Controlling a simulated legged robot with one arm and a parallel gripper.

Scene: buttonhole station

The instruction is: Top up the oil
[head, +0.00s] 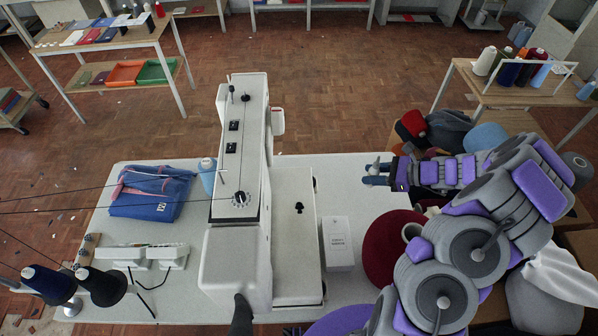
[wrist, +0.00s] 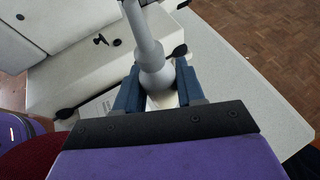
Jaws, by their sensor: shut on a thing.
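A grey oil can (wrist: 151,68) with a bulbous lower part and a narrower neck stands between the blue fingers of my gripper (wrist: 158,92) in the wrist view. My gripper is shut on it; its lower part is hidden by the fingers. In the head view, my gripper (head: 376,175) is above the right side of the white table, right of the sewing machine (head: 240,150). A small part of the oil can (head: 374,164) shows there. The machine's white bed (head: 293,260) carries a small black fitting (head: 299,207), also seen in the wrist view (wrist: 101,40). The can is apart from it.
A white labelled box (head: 338,243) stands on the table (head: 345,195) beside the bed. Folded blue cloth (head: 150,198) lies left of the machine. Dark thread cones (head: 103,288) stand front left. A dark red round seat (head: 390,250) is at the table's right edge.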

